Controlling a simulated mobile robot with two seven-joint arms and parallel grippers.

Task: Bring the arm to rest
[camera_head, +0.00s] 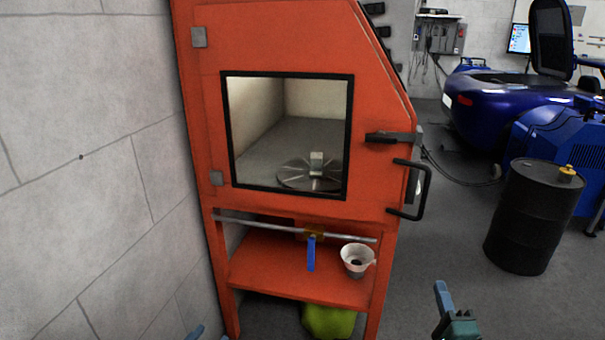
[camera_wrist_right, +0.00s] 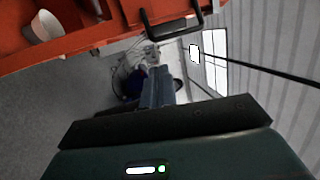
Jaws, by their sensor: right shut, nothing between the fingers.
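My right gripper (camera_head: 443,295) is at the bottom right of the head view, in front of and to the right of the orange cabinet, touching nothing. Its blue fingers are together and empty, and they also show in the right wrist view (camera_wrist_right: 158,88). Only small blue tips of my left gripper (camera_head: 196,333) show at the bottom edge of the head view, left of the cabinet's legs. Whether they are open or shut cannot be told.
The orange cabinet (camera_head: 285,45) has its door closed, with a black handle (camera_head: 425,190). Behind its window is a slotted disc (camera_head: 295,175). A white cup (camera_head: 357,260) stands on its lower shelf. A black drum (camera_head: 530,220) and blue car (camera_head: 500,105) are right. Open floor lies between.

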